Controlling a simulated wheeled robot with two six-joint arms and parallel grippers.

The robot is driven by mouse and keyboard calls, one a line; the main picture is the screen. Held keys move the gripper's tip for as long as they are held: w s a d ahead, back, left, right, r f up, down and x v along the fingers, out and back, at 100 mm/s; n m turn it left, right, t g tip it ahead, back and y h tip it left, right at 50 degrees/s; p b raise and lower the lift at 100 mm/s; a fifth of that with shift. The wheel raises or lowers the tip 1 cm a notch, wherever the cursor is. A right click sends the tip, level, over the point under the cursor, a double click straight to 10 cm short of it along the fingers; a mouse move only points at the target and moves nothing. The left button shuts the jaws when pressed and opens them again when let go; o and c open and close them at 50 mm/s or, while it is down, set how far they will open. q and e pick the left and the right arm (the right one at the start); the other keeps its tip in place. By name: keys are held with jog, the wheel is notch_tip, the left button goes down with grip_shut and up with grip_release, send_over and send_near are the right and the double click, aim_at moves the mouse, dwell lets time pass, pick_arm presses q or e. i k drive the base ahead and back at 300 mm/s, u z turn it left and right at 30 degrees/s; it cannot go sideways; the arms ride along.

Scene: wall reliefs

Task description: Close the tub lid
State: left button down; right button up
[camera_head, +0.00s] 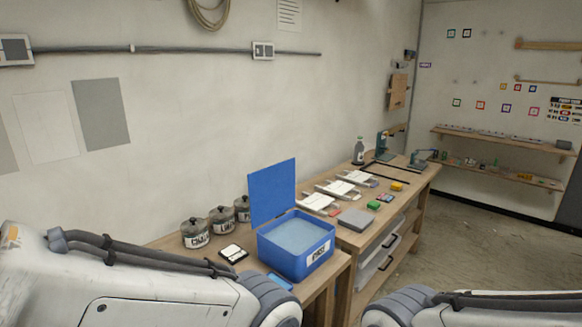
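A blue tub (296,250) with a white label on its front stands near the front of the wooden table. Its blue lid (272,192) stands upright, raised at the tub's back left edge, so the tub is open. A pale, flat grey-blue surface shows inside the tub. My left arm comes in from the lower left, in front of the table. My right arm comes in at the lower right corner. Neither gripper shows in the view.
Several grey lidded pots (195,232) stand left of the tub. A small black-and-white item (233,253) lies before them. A grey box (355,219), white trays (318,201) and small coloured blocks lie right. A bottle (359,152) stands farther back. Open floor (470,230) lies right of the table.

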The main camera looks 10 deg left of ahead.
aim_at(272, 189)
jog(key=z, duration=0.25)
jog(key=i, duration=1.2)
jog(key=u, duration=0.35)
